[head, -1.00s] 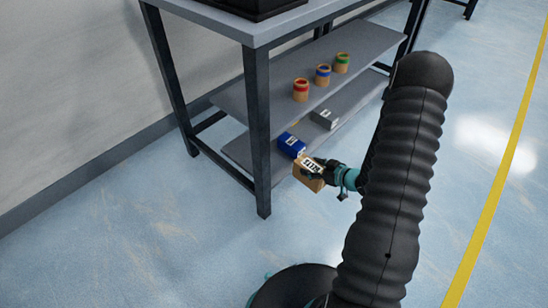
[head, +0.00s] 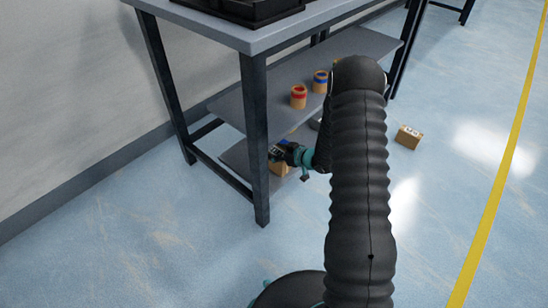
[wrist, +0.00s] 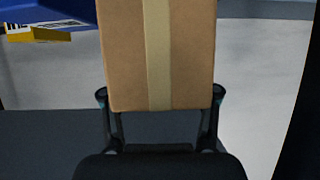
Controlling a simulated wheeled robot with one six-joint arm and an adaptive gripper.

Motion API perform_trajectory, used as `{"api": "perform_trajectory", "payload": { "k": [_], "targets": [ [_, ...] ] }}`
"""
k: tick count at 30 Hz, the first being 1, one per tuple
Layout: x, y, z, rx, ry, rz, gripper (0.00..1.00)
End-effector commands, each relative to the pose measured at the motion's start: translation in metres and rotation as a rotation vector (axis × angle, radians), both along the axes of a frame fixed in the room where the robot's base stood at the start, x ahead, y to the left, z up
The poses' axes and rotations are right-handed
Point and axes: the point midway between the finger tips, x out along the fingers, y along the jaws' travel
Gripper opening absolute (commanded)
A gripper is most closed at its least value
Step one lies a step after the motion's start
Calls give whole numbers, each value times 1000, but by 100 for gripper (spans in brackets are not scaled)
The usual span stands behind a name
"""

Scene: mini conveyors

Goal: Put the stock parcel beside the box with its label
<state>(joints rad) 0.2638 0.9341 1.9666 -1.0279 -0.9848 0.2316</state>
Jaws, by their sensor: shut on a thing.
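My gripper (head: 287,154) is shut on a brown cardboard parcel (head: 279,168) at the near edge of the rack's lower shelf (head: 238,157). In the wrist view the parcel (wrist: 185,60) shows a pale tape strip and sits between the two fingers. In the head view my gripper mostly hides the blue box. I cannot tell whether the parcel rests on the shelf.
A grey box (head: 315,124) on the lower shelf is mostly hidden by my arm. Red (head: 298,97) and blue (head: 320,82) banded containers stand on the shelf above. A rack leg (head: 256,150) is close left of my gripper. Another labelled brown parcel (head: 409,136) lies on the floor.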

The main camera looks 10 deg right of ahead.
Motion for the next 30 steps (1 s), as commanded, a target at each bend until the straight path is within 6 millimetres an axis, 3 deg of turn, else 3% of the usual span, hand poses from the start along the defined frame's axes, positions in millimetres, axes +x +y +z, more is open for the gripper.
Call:
{"api": "perform_trajectory", "payload": {
  "k": [6,15,26,27,29,30],
  "targets": [
    [10,7,-3,1,1,0,14],
    [9,7,-35,0,0,-1,14],
    [9,7,-39,0,-1,-1,14],
    [9,7,-38,0,0,-1,67],
    [9,7,-38,0,0,-1,82],
    [9,7,-38,0,0,-1,85]
  ]
}}
